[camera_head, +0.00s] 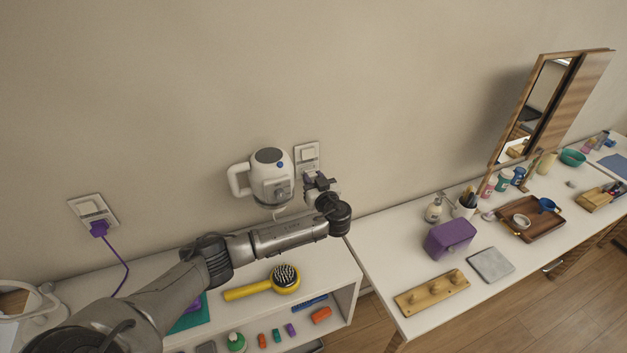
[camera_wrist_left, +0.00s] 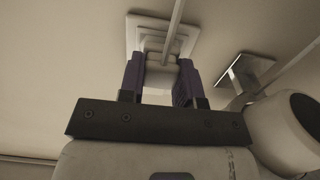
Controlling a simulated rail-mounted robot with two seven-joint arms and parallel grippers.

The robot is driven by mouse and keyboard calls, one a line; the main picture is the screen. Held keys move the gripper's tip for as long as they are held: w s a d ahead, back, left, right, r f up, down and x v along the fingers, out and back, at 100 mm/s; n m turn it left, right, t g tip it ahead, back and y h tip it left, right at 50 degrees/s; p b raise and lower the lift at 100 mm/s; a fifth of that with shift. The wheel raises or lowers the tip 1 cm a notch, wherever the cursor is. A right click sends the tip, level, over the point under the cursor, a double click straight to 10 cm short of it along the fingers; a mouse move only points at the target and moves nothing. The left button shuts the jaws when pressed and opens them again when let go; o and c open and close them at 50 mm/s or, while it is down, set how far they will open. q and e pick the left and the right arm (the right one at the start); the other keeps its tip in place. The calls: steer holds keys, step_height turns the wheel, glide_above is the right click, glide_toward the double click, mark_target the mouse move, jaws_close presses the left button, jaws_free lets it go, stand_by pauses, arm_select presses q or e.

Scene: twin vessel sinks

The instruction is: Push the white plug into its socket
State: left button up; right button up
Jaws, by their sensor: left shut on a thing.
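My left gripper (camera_head: 316,181) is up at the wall, right beside the white wall socket plate (camera_head: 307,152). In the left wrist view its two dark purple-padded fingers (camera_wrist_left: 161,85) are shut on the white plug (camera_wrist_left: 160,72), one on each side. The plug lies in front of the square white socket plate (camera_wrist_left: 133,34), and a pale cord (camera_wrist_left: 177,22) runs up from it. I cannot tell whether the plug is touching the socket or how deep it sits. In the head view the gripper hides the plug. My right gripper is not in view.
A white wall-mounted appliance (camera_head: 268,180) with a handle hangs just left of the gripper. A purple plug (camera_head: 99,228) sits in another socket farther left. Below are a shelf (camera_head: 338,268) with a yellow hairbrush (camera_head: 262,287) and a counter (camera_head: 388,230) with a purple case (camera_head: 449,239).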

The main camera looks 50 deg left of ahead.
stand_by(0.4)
arm_select(q)
steer(key=shift+b, duration=0.3)
stand_by(0.4)
stand_by(0.3)
stand_by(0.4)
steer(key=shift+w+a+b, duration=0.15)
steer(key=shift+a+b, duration=0.35)
steer(key=shift+b, duration=0.25)
steer(key=o, duration=1)
steer(key=shift+c, duration=0.2)
